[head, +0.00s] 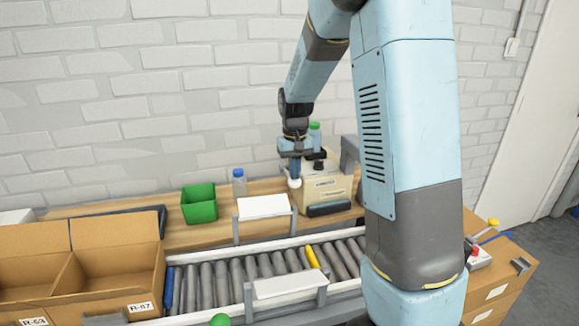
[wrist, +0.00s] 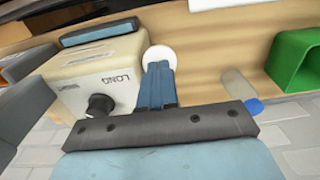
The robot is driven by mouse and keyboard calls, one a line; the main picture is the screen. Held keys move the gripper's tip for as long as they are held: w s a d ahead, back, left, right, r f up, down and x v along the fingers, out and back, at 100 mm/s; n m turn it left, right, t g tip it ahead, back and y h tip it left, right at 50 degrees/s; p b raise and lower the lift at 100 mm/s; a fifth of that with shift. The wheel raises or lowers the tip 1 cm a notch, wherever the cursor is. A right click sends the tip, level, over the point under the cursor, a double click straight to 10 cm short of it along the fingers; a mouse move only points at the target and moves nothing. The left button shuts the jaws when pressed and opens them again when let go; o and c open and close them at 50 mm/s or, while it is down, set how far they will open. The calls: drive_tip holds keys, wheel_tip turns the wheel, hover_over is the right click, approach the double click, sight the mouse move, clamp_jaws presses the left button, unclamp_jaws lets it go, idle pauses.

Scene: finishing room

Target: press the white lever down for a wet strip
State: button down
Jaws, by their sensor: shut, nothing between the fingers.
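The white lever's round end (head: 294,183) is at the left side of a beige dispenser box (head: 330,191) on the wooden bench. My gripper (head: 294,174) points down right above it, with its blue fingers shut and empty. In the wrist view the shut fingertips (wrist: 158,68) overlap the near edge of the white round end (wrist: 161,54). I cannot tell whether they touch it. The lever's arm is mostly hidden. The box (wrist: 95,75) shows a black knob (wrist: 101,105) and the word LONG on its face.
A green bin (head: 199,204) and a blue-capped bottle (head: 239,184) stand left of the box. A white-topped stand (head: 263,206) is in front. A roller conveyor (head: 235,272) runs along the near side, with cardboard boxes (head: 110,262) at the left. A brick wall is behind.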

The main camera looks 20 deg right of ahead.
sight(295, 182)
drive_tip(key=shift+s+f, duration=0.2)
drive_tip(key=shift+f, duration=0.7)
drive_tip(key=shift+s+f, duration=0.2)
drive_tip(key=shift+f, duration=0.65)
idle(0.9)
drive_tip(key=shift+f, duration=0.15)
drive_tip(key=shift+w+r, duration=0.4)
drive_tip(key=shift+r, duration=1.2)
drive_tip(key=shift+w+r, duration=0.4)
drive_tip(key=shift+r, duration=1.25)
drive_tip(key=shift+w+r, duration=0.4)
drive_tip(key=shift+r, duration=1.2)
drive_tip(key=shift+r, duration=0.1)
drive_tip(key=shift+r, duration=2.4)
